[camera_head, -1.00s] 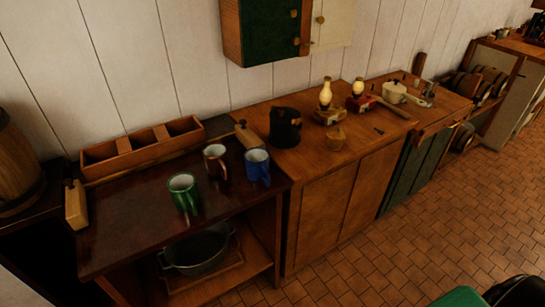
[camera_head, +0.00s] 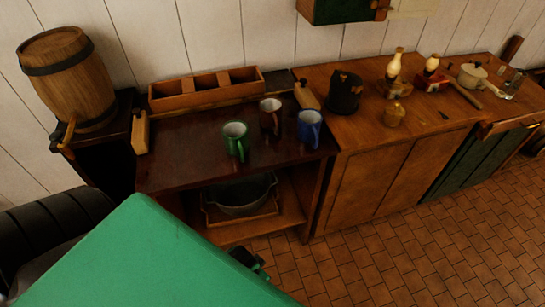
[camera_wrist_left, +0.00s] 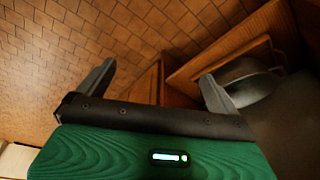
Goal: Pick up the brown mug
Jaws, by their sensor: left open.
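The brown mug (camera_head: 268,119) stands upright on the dark tabletop (camera_head: 180,160), between and slightly behind a green mug (camera_head: 236,145) and a blue mug (camera_head: 308,132). My left gripper (camera_head: 256,264) is low in front of the table, well below and apart from the mugs, and partly hidden by my green arm. In the left wrist view my left gripper (camera_wrist_left: 158,76) is open and empty, facing the floor and the lower shelf. No mug shows in that view. My right gripper is not in view.
A wooden compartment box (camera_head: 205,92) lies behind the mugs. A barrel (camera_head: 68,80) stands at the left. A black canister (camera_head: 344,93) is on the lighter counter at the right. A metal basin (camera_head: 240,195) sits on the shelf below; it also shows in the left wrist view (camera_wrist_left: 245,75).

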